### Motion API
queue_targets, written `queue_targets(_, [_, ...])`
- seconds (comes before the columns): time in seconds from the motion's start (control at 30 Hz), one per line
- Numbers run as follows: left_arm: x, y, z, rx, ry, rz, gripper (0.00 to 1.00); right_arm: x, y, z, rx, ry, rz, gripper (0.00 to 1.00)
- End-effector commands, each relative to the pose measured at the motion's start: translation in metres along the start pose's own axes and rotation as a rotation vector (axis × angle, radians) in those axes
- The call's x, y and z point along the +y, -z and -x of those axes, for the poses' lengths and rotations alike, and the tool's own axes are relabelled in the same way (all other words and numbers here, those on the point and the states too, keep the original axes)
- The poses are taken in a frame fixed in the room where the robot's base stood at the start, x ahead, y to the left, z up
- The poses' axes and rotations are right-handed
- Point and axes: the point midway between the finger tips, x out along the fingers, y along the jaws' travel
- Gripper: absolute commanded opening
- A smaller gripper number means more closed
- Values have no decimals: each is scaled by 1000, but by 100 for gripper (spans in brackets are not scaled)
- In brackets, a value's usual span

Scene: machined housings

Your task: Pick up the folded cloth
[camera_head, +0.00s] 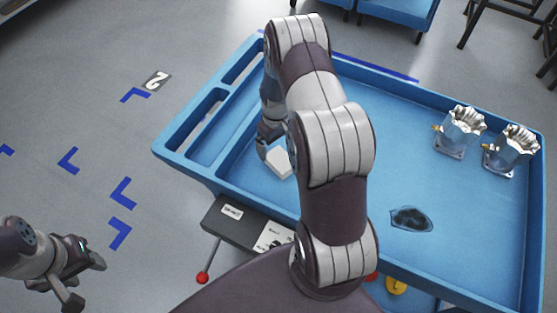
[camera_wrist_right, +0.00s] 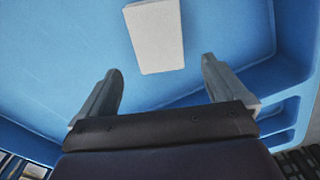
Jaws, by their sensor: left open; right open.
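The folded cloth (camera_head: 280,164) is a small white rectangle on the floor of the blue tray-like table, left of my right arm in the head view. That arm hides part of it. In the right wrist view the cloth (camera_wrist_right: 156,38) lies flat just beyond the fingertips, roughly centred between them. My right gripper (camera_wrist_right: 160,66) is open and empty, its two grey fingers apart. In the head view it is partly hidden by my own arm. My left gripper (camera_head: 87,284) is open and empty at the lower left, over the floor and away from the table.
The blue table (camera_head: 180,150) has a raised rim and slots on its left. Two shiny metal housings (camera_head: 460,132) (camera_head: 510,150) stand at the right. A dark, glossy flat piece (camera_head: 411,219) lies nearer. A dark box (camera_head: 240,225) hangs at the front edge. The middle right is clear.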

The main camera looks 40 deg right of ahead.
Motion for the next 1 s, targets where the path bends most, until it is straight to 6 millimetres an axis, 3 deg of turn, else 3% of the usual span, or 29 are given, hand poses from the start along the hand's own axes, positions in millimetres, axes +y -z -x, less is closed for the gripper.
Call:
queue_targets(0.23, [0, 1, 12, 0, 0, 0, 50, 0, -2, -43, -3, 2, -1, 99])
queue_targets(0.5, [0, 1, 12, 0, 0, 0, 50, 0, -2, -51, 0, 0, -1, 99])
queue_targets(0.53, [0, 1, 12, 0, 0, 0, 50, 0, -2, -51, -1, 0, -1, 96])
queue_targets(0.7, [0, 1, 12, 0, 0, 0, 50, 0, -2, -51, 0, 0, -1, 40])
queue_targets(0.8, [0, 1, 12, 0, 0, 0, 50, 0, -2, -51, 0, 0, -1, 34])
queue_targets(1.0, [0, 1, 11, 0, 0, 0, 50, 0, -1, -50, 0, 0, -1, 34])
